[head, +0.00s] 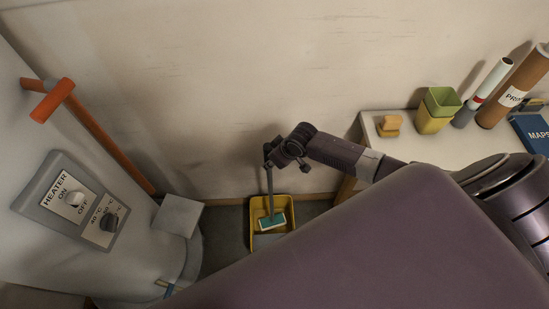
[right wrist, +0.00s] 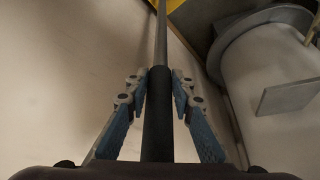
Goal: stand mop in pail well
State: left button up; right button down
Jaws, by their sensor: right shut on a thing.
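The mop has a thin grey handle (head: 270,190) and a flat teal and white head (head: 272,222). My right gripper (head: 274,153) is shut on the upper handle, which is close to upright. In the right wrist view, the fingers (right wrist: 158,88) close around the dark grip of the handle (right wrist: 158,125). The yellow pail (head: 254,238) stands on the floor by the wall. The mop head shows within the pail's outline; I cannot tell whether it touches the bottom. A yellow edge of the pail (right wrist: 177,4) shows at the top of the wrist view. My left gripper is not in view.
A white heater (head: 150,255) with a control panel (head: 75,200) and an orange T-shaped bar (head: 90,125) stands at left. A white-topped table (head: 385,155) at right holds a green and yellow container (head: 436,110), tubes and a blue book. The wall is close behind the pail.

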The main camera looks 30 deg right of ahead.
jog(key=shift+w+f, duration=0.1)
jog(key=c, duration=1.6)
grip_release()
jog(key=v, duration=1.2)
